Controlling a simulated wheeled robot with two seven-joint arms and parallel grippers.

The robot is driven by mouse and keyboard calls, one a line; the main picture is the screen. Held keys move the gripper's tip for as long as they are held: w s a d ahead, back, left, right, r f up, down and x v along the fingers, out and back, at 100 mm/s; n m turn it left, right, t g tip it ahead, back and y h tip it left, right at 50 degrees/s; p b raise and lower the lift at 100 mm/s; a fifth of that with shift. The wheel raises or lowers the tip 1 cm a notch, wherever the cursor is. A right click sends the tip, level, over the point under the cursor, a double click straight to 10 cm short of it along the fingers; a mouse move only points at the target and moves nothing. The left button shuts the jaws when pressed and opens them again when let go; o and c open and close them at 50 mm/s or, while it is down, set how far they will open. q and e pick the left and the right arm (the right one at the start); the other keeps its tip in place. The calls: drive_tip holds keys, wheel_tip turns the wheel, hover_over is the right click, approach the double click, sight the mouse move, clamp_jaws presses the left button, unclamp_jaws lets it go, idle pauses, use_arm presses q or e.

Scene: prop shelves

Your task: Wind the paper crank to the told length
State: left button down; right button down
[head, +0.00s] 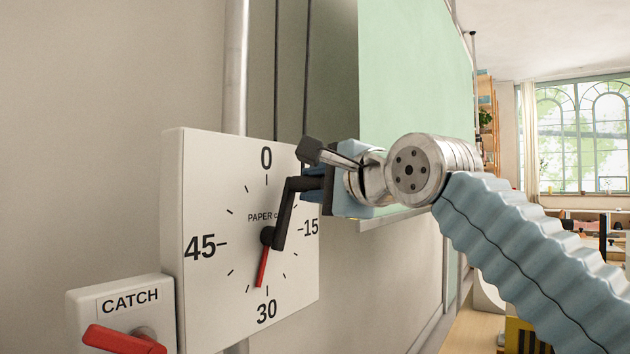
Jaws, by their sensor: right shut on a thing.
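The paper crank dial (215,250) is a white square box on the wall, marked 0, 15, 30 and 45. A black crank (284,214) turns on its centre hub and points up and to the right, between 0 and 15. A red pointer (262,268) points down, close to the 30 mark and a little to its left. My right gripper (318,182) is shut on the crank's handle, which it mostly hides. The dial's lettering is partly covered by the crank. My left gripper is not in view.
A white box labelled CATCH (130,301) with a red lever (122,340) sits at the lower left, beside the dial. A green board (415,100) stands behind my right arm. A window (585,140) and shelves are far to the right.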

drive_tip(key=shift+f, duration=0.15)
drive_tip(key=c, duration=0.9)
unclamp_jaws()
drive_tip(key=shift+s+d, duration=0.2)
drive_tip(key=shift+s, duration=0.15)
drive_tip(key=b+v, duration=0.3)
drive_tip(key=v, duration=1)
